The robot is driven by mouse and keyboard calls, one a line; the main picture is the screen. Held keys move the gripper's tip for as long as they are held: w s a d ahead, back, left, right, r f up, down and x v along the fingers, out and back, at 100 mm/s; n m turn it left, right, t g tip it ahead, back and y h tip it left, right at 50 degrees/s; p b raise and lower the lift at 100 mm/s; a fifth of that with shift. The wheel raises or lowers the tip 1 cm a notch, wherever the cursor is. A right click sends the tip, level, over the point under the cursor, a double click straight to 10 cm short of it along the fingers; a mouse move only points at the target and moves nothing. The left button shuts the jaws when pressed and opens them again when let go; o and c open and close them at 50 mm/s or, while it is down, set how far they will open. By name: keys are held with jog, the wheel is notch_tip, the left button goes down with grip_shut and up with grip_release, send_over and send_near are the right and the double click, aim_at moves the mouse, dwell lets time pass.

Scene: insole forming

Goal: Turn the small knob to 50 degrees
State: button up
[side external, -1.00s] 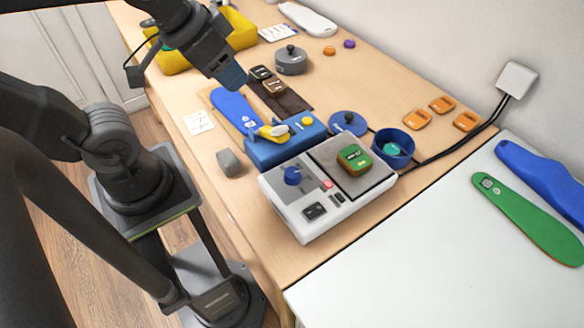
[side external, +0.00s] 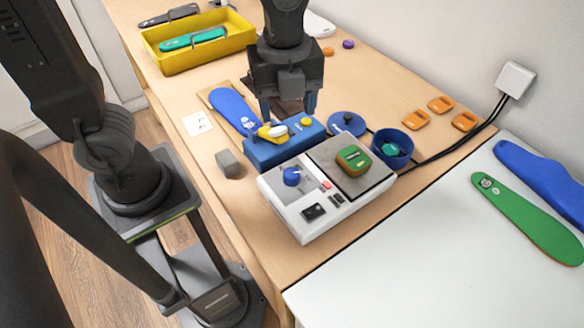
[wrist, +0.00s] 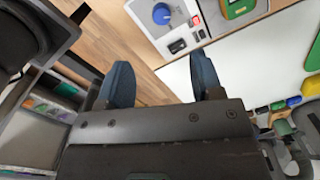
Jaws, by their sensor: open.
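The small blue knob (side external: 291,176) sits upright on the left part of the white and grey control box (side external: 318,222). It also shows in the wrist view (wrist: 162,14) near the top edge. My gripper (side external: 288,108) is open and empty, fingers pointing down, behind the knob and near the blue block with the yellow lever in the side view. In the wrist view its two blue fingers (wrist: 165,82) are spread apart with nothing between them. The knob's pointer angle is too small to read.
A green and orange block (side external: 354,160) lies on the box's grey plate. A blue block (side external: 286,148) with a yellow lever stands behind the box. A blue cup (side external: 392,148) is on the right. A grey block (side external: 229,163) lies on the left. The white table (side external: 400,270) is clear in front.

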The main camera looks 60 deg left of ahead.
aim_at(292, 173)
jog(key=f+m, duration=0.1)
jog(key=f, duration=0.4)
jog(key=d+f+m, duration=0.1)
jog(key=f, duration=0.4)
jog(key=f+m, duration=0.1)
jog(key=f, duration=0.4)
jog(key=shift+d+m+g, duration=0.2)
jog(key=shift+m+g, duration=0.2)
jog(key=c, duration=0.9)
